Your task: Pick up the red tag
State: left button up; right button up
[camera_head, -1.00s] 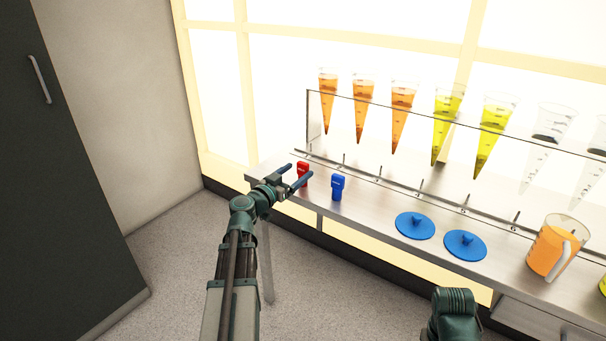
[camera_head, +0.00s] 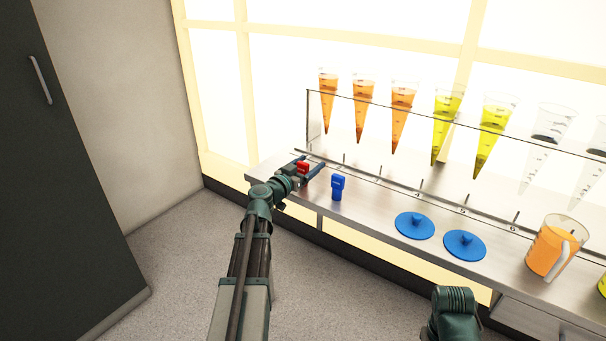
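The red tag (camera_head: 303,167) stands at the left end of the steel counter, partly hidden by my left gripper. My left gripper (camera_head: 313,163) is at the tag, with one dark finger on its far side and one on its near side. The fingers look spread about as wide as before, so the gripper looks open around the tag. Whether either finger touches it, I cannot tell. A similar blue tag (camera_head: 337,187) stands just to the right, apart from the gripper. My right gripper is not in view; only part of my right arm shows at the bottom.
Two blue round lids (camera_head: 415,225) lie on the counter (camera_head: 375,215). A jug of orange juice (camera_head: 553,250) stands farther right. Above, a clear rack (camera_head: 420,123) holds several cone-shaped glasses, some orange, some yellow, some clear. A dark cabinet (camera_head: 60,190) stands at the left.

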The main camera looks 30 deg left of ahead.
pick_arm(q)
grip_shut()
jog(key=shift+r, duration=0.1)
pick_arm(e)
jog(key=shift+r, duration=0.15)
